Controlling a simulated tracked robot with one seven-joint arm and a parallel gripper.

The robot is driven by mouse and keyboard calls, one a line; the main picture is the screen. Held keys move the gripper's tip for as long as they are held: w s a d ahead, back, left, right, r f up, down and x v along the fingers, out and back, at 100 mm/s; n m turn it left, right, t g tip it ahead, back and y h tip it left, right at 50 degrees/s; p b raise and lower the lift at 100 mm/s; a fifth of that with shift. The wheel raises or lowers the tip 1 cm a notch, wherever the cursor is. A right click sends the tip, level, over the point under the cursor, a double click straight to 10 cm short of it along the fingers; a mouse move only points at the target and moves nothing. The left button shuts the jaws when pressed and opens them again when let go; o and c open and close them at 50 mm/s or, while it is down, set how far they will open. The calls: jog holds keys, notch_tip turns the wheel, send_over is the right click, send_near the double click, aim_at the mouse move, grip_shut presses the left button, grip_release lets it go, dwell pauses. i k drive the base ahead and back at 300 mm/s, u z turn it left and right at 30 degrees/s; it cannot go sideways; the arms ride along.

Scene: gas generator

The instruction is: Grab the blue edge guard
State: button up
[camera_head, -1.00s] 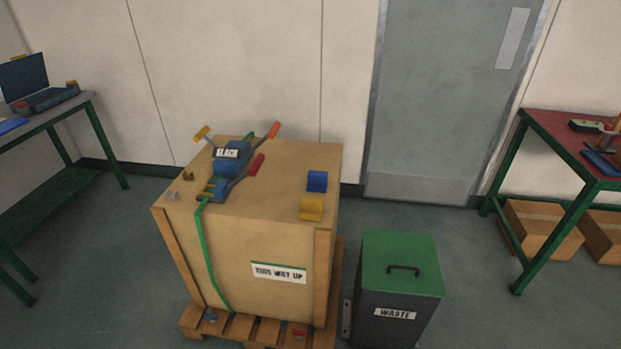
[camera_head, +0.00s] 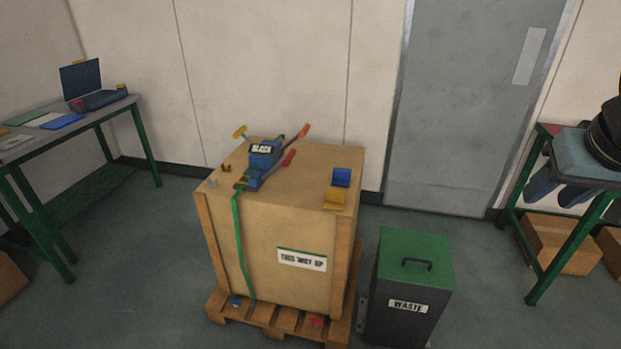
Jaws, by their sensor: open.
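The blue edge guard (camera_head: 342,177) is a small angled piece. My gripper (camera_head: 556,193) shows at the right edge of the view, in front of the red-topped bench. Its two dark blue fingers are apart with nothing seen between them. It is well to the right of the crate and away from the blue guard.
A blue ratchet device (camera_head: 262,165) with a green strap and coloured handles lies on the crate. The crate stands on a pallet (camera_head: 262,312). A waste bin (camera_head: 412,290) stands right of it. A bench with a laptop (camera_head: 82,82) is at left. Floor between is clear.

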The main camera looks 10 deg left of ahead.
aim_at(340, 177)
jog(key=u, duration=0.45)
jog(key=i, duration=1)
jog(key=z, duration=0.1)
